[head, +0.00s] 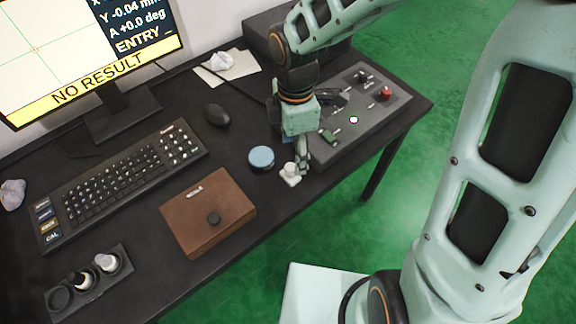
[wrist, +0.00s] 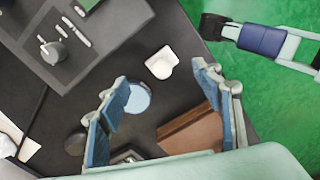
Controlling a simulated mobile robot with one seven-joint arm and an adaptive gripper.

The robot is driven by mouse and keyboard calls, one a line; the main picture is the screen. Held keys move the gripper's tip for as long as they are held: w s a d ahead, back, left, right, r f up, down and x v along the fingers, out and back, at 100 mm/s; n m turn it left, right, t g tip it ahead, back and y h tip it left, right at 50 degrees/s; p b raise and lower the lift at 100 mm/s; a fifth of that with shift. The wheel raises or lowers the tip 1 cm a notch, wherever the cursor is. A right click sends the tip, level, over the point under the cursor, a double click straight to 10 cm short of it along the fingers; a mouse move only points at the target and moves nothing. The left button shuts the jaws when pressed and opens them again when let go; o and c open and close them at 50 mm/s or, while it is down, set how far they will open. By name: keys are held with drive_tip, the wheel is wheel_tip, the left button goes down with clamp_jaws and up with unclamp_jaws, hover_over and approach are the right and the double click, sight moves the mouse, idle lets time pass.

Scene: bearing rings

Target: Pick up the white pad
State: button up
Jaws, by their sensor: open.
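The small white pad (head: 290,174) lies on the dark table near its front edge, between a blue round tin and a grey control panel. It also shows in the wrist view (wrist: 162,66), beyond the fingertips and between their lines, with bare table around it. My gripper (head: 302,166) points down just above and beside the pad in the head view, partly overlapping it there. In the wrist view my gripper (wrist: 160,76) has its two blue-padded fingers spread apart with nothing between them. I cannot tell the exact height above the pad.
The blue tin (head: 261,157) is close on the left. The grey panel (head: 335,145) with knobs is close on the right. A brown case (head: 185,222), a mouse (head: 217,115), a keyboard (head: 125,180) and a holder with bottles (head: 62,298) stand further left.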

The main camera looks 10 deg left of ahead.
sight(290, 167)
wheel_tip(290, 167, down, 4)
drive_tip(key=shift+r+b, duration=0.2)
drive_tip(key=shift+b, duration=0.15)
drive_tip(key=f, duration=0.1)
drive_tip(key=f+b, duration=0.1)
drive_tip(key=f, duration=0.2)
drive_tip(key=shift+s+a, duration=0.35)
drive_tip(key=shift+w+f+b, duration=0.1)
drive_tip(key=shift+f+b, duration=0.2)
drive_tip(key=shift+f, duration=0.3)
drive_tip(key=shift+c, duration=0.7)
drive_tip(key=c, duration=1.1)
drive_tip(key=shift+r, duration=0.15)
drive_tip(key=shift+c, duration=0.2)
